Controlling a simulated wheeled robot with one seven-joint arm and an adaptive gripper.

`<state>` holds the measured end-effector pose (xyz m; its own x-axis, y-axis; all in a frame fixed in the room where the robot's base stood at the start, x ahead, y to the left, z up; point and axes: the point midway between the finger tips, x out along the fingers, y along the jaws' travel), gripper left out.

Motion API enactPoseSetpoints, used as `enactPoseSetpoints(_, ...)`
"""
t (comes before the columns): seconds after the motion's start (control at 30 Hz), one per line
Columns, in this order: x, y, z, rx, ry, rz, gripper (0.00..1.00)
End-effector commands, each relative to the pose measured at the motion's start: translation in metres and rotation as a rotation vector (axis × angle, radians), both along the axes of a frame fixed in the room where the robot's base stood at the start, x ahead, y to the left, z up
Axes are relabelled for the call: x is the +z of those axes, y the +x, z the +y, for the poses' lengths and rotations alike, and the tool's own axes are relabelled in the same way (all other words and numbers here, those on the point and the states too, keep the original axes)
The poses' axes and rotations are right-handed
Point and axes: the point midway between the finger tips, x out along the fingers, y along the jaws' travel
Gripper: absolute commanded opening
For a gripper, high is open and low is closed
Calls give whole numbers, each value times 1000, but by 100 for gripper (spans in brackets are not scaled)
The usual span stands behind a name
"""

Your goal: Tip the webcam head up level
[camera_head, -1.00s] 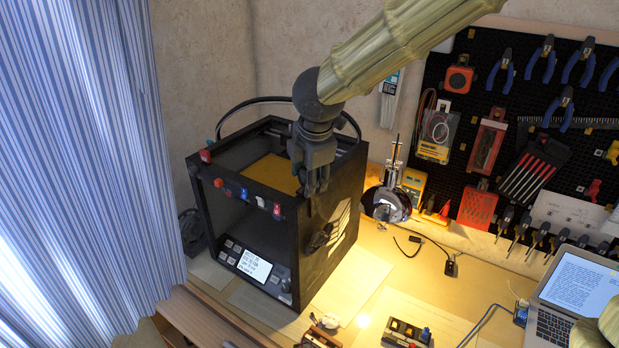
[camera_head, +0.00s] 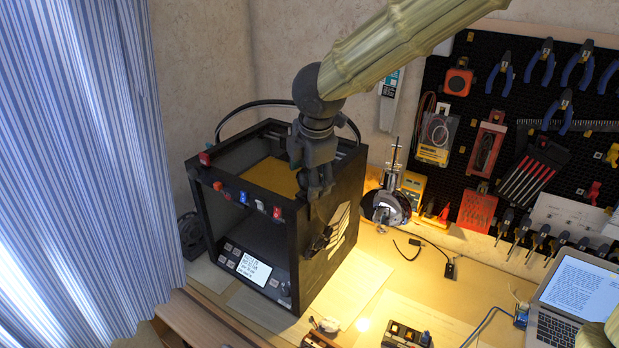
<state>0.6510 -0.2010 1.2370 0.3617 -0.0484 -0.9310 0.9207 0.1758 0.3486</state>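A small dark fitting, which seems to be the webcam (camera_head: 320,241), sits on the right side wall of the black box-shaped printer (camera_head: 352,186). It is dark against dark, so I cannot tell its tilt clearly. My gripper (camera_head: 320,193) hangs fingers-down from above, in front of the printer's upper right edge in this view. Its fingertips are above the fitting in the picture, with a visible gap between them and it. The fingers look close together, but I cannot tell whether they are open or shut. I see nothing held in them.
A black cable (camera_head: 240,118) arcs behind the printer. To its right stand a round shiny device (camera_head: 386,207) and a yellow meter (camera_head: 412,187). A tool pegboard (camera_head: 480,80) covers the right wall. A laptop (camera_head: 575,290) and small modules (camera_head: 405,334) sit on the desk. A striped curtain (camera_head: 85,150) hangs left.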

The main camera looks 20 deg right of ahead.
Motion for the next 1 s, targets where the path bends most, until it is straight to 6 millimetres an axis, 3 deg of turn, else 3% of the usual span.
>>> enactPoseSetpoints(0.33, 55, -21, 3, 0, 0, -4, 67)
enactPoseSetpoints(0.7, 85, -33, 5, 2, 4, 0, 67)
enactPoseSetpoints(1.0, 97, -38, 5, 0, 1, -1, 67)
